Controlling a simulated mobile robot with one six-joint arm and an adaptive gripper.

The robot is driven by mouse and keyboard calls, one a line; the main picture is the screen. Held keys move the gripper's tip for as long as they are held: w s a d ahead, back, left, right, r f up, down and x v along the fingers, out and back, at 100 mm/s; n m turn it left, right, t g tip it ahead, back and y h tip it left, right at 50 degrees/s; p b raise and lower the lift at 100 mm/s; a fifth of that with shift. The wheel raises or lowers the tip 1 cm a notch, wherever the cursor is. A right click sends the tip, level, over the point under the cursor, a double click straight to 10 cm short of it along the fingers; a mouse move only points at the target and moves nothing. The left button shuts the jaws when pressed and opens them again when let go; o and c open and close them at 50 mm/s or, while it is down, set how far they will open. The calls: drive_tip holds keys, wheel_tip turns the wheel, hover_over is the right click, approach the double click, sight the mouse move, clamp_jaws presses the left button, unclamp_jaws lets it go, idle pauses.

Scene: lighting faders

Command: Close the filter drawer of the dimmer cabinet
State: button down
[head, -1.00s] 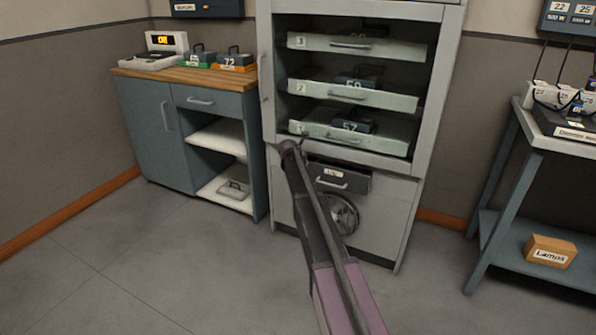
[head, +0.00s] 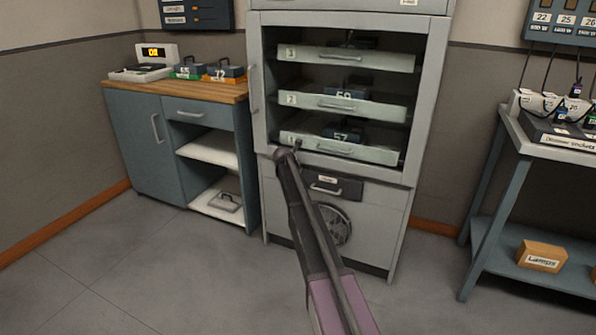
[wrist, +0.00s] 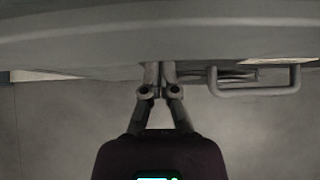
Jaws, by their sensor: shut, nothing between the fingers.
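The dimmer cabinet (head: 432,110) is a tall light-grey unit in the middle of the head view. Its filter drawer (head: 350,187) has a dark front with a small label and a light bar handle, below the open shelf bay. I cannot tell exactly how far the drawer stands out. My gripper (head: 285,155) is shut and empty, appearing in front of the bay's lower left edge, up and left of the drawer. In the wrist view the closed fingertips (wrist: 158,93) point at a grey edge, with a bar handle (wrist: 258,93) to their right. Contact is unclear.
Above the drawer are numbered pull-out shelves (head: 345,105) with dimmer packs. A round vent (head: 335,225) sits below it. A blue-grey counter (head: 150,150) stands left and a metal table (head: 500,180) right. The floor in front (head: 180,270) is clear.

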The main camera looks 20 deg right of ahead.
drive_tip(key=s+a+f+p+v, duration=0.1)
drive_tip(key=f+p+v, duration=0.1)
drive_tip(key=p+v, duration=0.5)
drive_tip(key=v, duration=0.6)
drive_tip(key=shift+s+a, duration=0.15)
drive_tip(key=shift+s, duration=0.05)
drive_tip(key=s+a+f+m+g+y, duration=0.2)
drive_tip(key=s+a+m, duration=0.2)
drive_tip(key=s+m, duration=0.8)
drive_tip(key=s+a+f+m+g+y, duration=0.25)
drive_tip(key=s+a+m, duration=0.3)
drive_tip(key=s, duration=1.25)
drive_tip(key=s+a+f+m+g+y, duration=0.1)
drive_tip(key=s+a+m+g+y, duration=0.15)
drive_tip(key=s+m, duration=1)
wheel_tip(320, 180, up, 34)
drive_tip(key=s+n+p, duration=0.2)
drive_tip(key=p, duration=3.2)
drive_tip(key=shift+a+n+h, duration=0.3)
drive_tip(key=shift+a, duration=0.05)
